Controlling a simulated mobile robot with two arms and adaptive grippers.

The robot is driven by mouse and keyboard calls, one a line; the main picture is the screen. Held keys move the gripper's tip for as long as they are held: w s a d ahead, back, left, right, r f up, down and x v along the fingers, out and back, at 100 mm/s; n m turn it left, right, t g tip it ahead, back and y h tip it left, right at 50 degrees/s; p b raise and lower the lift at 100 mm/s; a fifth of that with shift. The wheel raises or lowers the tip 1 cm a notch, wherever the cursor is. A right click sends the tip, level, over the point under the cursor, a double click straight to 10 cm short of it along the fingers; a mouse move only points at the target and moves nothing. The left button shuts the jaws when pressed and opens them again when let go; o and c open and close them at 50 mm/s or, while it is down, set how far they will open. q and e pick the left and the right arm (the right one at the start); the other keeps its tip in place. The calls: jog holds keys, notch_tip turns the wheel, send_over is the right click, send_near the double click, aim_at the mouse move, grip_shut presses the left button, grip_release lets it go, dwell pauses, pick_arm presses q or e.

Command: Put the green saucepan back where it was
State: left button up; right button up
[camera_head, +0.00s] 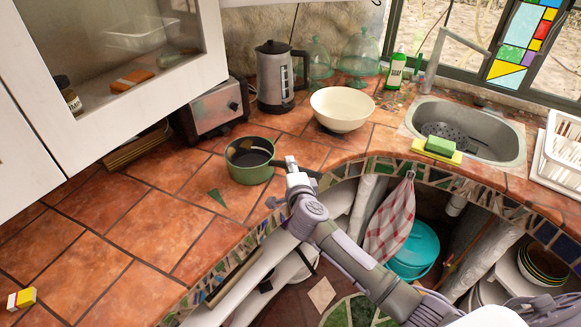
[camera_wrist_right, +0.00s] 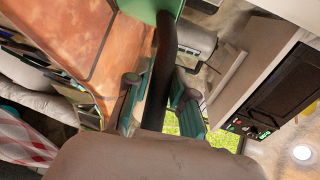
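The green saucepan (camera_head: 249,172) is upright at the counter's middle, near its curved front edge; I cannot tell whether it touches the tiles. Its dark handle points right, toward my right gripper (camera_head: 292,165). In the right wrist view the green pan (camera_wrist_right: 150,8) shows at the top. Its black handle (camera_wrist_right: 163,60) runs down between the two fingers of my right gripper (camera_wrist_right: 160,95). The fingers lie close on both sides of the handle and look shut on it. My left gripper is not in view.
A cream bowl (camera_head: 342,108), a kettle (camera_head: 275,80) and a toaster (camera_head: 212,108) stand behind the pan. A sink (camera_head: 480,125) with a green-and-yellow sponge (camera_head: 440,147) beside it is at right. A wall cabinet (camera_head: 130,95) overhangs the left. The tiled counter (camera_head: 150,225) at front left is mostly clear.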

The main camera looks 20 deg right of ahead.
jog(key=shift+o, duration=1.4)
jog(key=shift+r, duration=0.15)
jog(key=v, duration=1.2)
jog(key=s+f+n+g+y, duration=0.1)
jog(key=s+f+n, duration=0.35)
jog(key=f, duration=0.65)
jog(key=s+f+n+g+y, duration=0.1)
jog(key=s+f+n+y, duration=0.3)
jog(key=f, duration=0.7)
jog(key=s+f+n+g+h, duration=0.1)
jog(key=s+f+n, duration=0.1)
jog(key=f+n, duration=0.6)
jog(key=s+d+f+n+g, duration=0.1)
jog(key=s+f+n+g, duration=0.1)
jog(key=s+f+g, duration=0.2)
jog(key=s+d+f+n+g, duration=0.1)
jog(key=s+f+g, duration=0.3)
jog(key=s+f, duration=0.7)
jog(key=s+d+f+n+g+h, duration=0.1)
jog(key=s+f, duration=0.7)
jog(key=s, duration=1.2)
jog(key=n+g, duration=0.1)
jog(key=g, duration=0.1)
jog(key=shift+s+f+n+g+b, duration=0.15)
jog(key=shift+s+n+g+b, duration=0.2)
jog(key=shift+g, duration=0.05)
